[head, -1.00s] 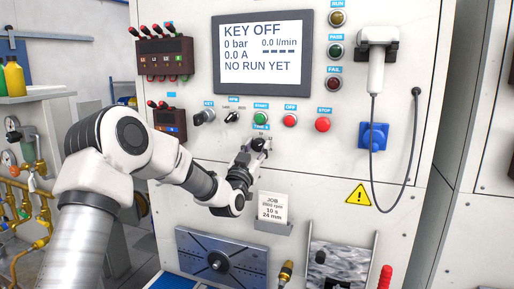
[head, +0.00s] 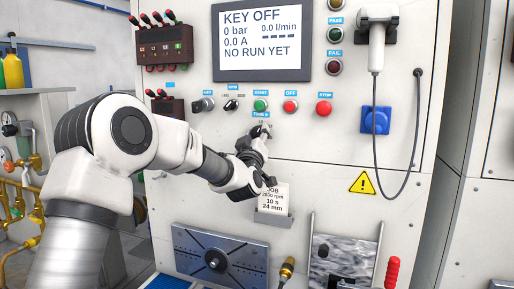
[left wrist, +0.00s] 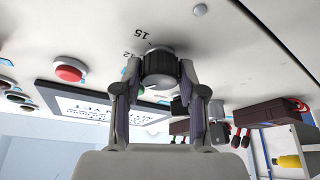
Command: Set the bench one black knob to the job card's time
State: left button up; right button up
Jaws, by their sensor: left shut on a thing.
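The black time knob (left wrist: 160,68) shows in the left wrist view between my left gripper's fingers, with the marks 12 and 15 printed on the panel beside it. My left gripper (head: 260,134) is shut on this knob, below the green START button (head: 260,105) in the head view. Its fingers hide most of the knob there. The job card (head: 272,199) sits in a holder below the gripper and reads 10 s and 24 mm; my wrist covers part of its top. The screen (head: 262,40) reads KEY OFF and NO RUN YET. My right gripper is not in view.
Left of START are the KEY switch (head: 203,104) and the RPM selector (head: 231,105). Right of it are the red OFF (head: 291,106) and STOP (head: 324,108) buttons. A handset with a cord hangs above a blue socket (head: 375,120). A metal plate (head: 222,246) is below.

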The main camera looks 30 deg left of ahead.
pick_arm(q)
jog(key=n+g+y+b, duration=0.1)
jog(key=n, duration=0.2)
jog(key=shift+f+n+b, duration=0.1)
jog(key=shift+n+b, duration=0.2)
jog(key=shift+n, duration=0.1)
jog(key=shift+n+g+y+b, duration=0.5)
jog(key=shift+n+g, duration=0.4)
jog(key=shift+n, duration=0.9)
jog(key=o, duration=1.1)
jog(key=shift+o, duration=0.2)
jog(key=v, duration=1.2)
